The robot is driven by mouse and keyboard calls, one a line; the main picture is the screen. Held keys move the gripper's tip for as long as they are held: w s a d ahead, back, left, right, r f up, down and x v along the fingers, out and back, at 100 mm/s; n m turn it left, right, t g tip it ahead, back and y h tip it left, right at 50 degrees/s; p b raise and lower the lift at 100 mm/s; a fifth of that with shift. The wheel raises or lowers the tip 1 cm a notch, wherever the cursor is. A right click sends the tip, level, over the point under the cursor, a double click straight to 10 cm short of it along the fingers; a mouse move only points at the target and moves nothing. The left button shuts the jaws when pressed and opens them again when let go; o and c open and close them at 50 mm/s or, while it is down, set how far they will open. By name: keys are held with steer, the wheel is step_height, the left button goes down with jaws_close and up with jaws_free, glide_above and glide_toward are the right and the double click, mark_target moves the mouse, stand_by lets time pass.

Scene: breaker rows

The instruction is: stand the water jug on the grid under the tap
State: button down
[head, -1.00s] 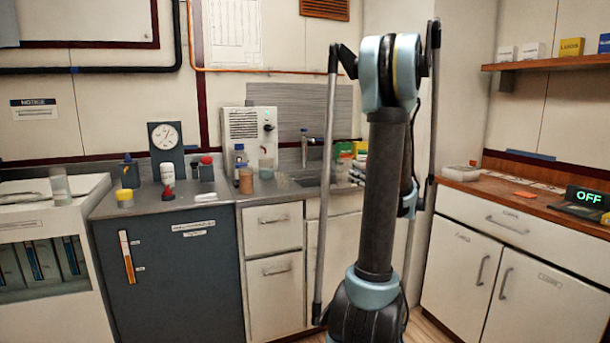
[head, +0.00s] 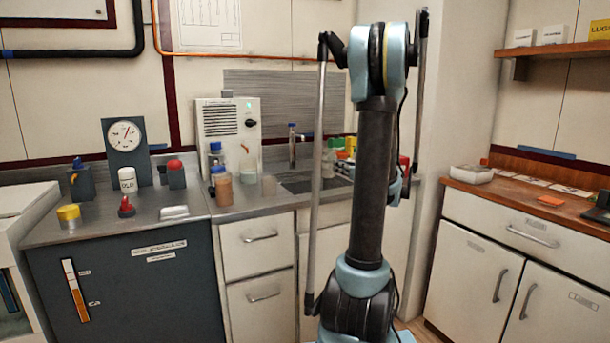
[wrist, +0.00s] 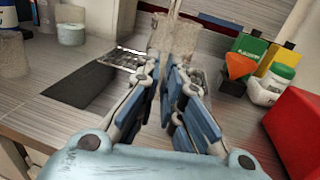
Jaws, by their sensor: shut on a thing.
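In the wrist view my gripper (wrist: 166,82) is shut on a greyish, see-through vessel that looks like the water jug (wrist: 174,40). The jug looks upright. A shiny metal piece that looks like the grid (wrist: 127,58) shows behind the fingers, on both sides of them. I cannot tell whether the jug touches it or is above it. A thin upright post, perhaps the tap, rises at the top of the wrist view, above the jug. In the head view the tap (head: 292,146) stands at the back of the counter; my arm hides the gripper and jug there.
Green and yellow boxes (wrist: 247,48), a white bottle (wrist: 270,85) and a red block (wrist: 300,130) crowd the right. A clear cup (head: 270,186) and capped bottles (head: 222,187) stand left of the sink.

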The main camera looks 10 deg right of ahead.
mark_target(330, 172)
steer(key=f+x, duration=0.1)
steer(key=x, duration=0.7)
steer(key=f+x, duration=0.2)
steer(key=x, duration=0.7)
steer(key=shift+a+f, duration=0.2)
steer(key=shift+f, duration=0.1)
steer(key=shift+w, duration=0.1)
steer(key=c, duration=1.8)
jaws_free()
steer(key=shift+f, duration=0.1)
steer(key=shift+o, duration=0.2)
steer(key=v, duration=1.2)
